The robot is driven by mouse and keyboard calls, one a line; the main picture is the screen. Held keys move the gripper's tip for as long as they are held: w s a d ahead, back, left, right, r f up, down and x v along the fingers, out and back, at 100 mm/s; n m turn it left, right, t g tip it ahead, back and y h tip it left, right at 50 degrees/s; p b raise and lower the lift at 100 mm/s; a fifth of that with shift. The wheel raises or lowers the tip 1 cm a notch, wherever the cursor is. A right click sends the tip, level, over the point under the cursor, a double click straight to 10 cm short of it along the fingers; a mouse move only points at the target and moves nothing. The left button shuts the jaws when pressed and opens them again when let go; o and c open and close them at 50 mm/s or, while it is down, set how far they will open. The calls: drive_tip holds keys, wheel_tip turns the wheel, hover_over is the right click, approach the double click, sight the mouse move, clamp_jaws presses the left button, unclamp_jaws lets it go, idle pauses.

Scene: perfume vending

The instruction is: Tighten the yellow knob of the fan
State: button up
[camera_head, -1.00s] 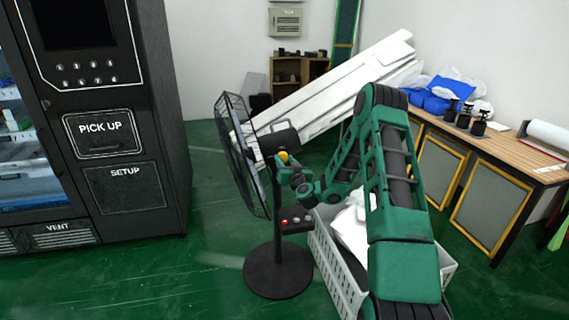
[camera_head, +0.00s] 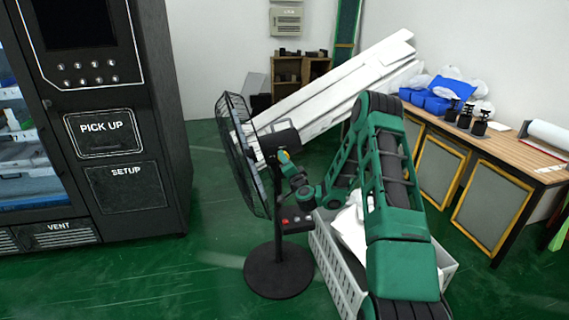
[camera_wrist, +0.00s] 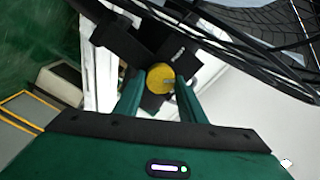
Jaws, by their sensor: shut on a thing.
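A black pedestal fan (camera_head: 278,270) stands on the green floor, its round grille facing left toward the vending machine. Its yellow knob (camera_wrist: 160,78) shows in the wrist view as a round disc on the fan's black neck. In the head view the knob is mostly hidden by my gripper (camera_head: 287,160), which is at the fan's neck behind the grille. In the wrist view the two green fingers of my gripper (camera_wrist: 157,88) are on either side of the knob, closed on it. The fan's grille (camera_wrist: 255,30) fills the upper right of that view.
A black vending machine (camera_head: 125,190) stands at the left. A white crate (camera_head: 335,265) with white bags is right of the fan's base, under my arm. Long white panels (camera_head: 330,85) lean behind the fan. A wooden table (camera_head: 510,165) is at the right. Green floor is clear at the front left.

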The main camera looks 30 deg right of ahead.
drive_tip(key=shift+m+h, duration=0.4)
drive_tip(key=shift+m, duration=4)
drive_tip(key=shift+f, duration=0.1)
drive_tip(key=o, duration=1)
drive_tip(key=shift+o, duration=0.2)
